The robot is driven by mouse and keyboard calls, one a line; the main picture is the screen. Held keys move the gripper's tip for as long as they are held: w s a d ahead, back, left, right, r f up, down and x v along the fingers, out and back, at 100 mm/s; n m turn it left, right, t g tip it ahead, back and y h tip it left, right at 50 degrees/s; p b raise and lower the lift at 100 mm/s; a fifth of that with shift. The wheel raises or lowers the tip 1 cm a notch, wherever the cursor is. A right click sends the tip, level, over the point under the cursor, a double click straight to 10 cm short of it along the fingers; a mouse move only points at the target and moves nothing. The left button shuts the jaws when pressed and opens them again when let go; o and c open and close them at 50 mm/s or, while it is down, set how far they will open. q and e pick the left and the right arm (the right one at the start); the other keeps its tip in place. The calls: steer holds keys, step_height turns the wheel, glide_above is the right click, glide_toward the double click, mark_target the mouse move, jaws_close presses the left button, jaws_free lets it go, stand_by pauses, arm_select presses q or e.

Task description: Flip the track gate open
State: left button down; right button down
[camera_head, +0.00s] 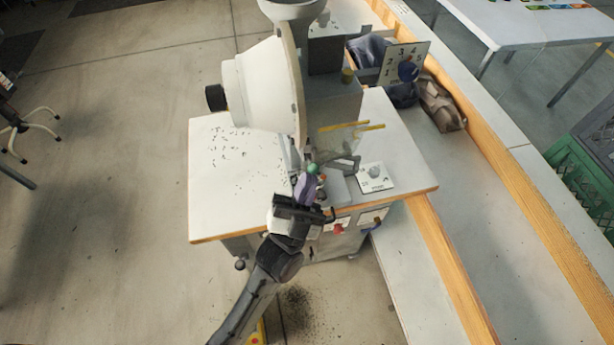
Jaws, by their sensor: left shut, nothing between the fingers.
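The eyelet press (268,88) stands on a white-topped table, with a large pale round housing and a black knob on its left side. My left gripper (309,180) reaches up from the bottom and is at the front of the press. It is shut and empty. A small green knob (313,168) shows right at its fingertips; I cannot tell whether they touch. The track gate cannot be told apart clearly here; the gripper and housing cover part of that area. My right gripper is not in view.
A white card (374,178) lies right of the press on the table (225,205). Small dark bits are scattered on the tabletop's left. A numbered board (404,62) and bags (440,105) lie behind at the right. A long wood-edged bench (480,230) runs along the right.

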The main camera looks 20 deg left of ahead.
arm_select(q)
steer(key=s+r+b+v, duration=0.1)
steer(key=s+b+v, duration=0.1)
steer(key=v, duration=1.1)
steer(key=shift+s+d+b, duration=0.25)
steer(key=shift+d+b, duration=0.45)
steer(key=shift+b, duration=0.05)
steer(key=shift+r, duration=0.1)
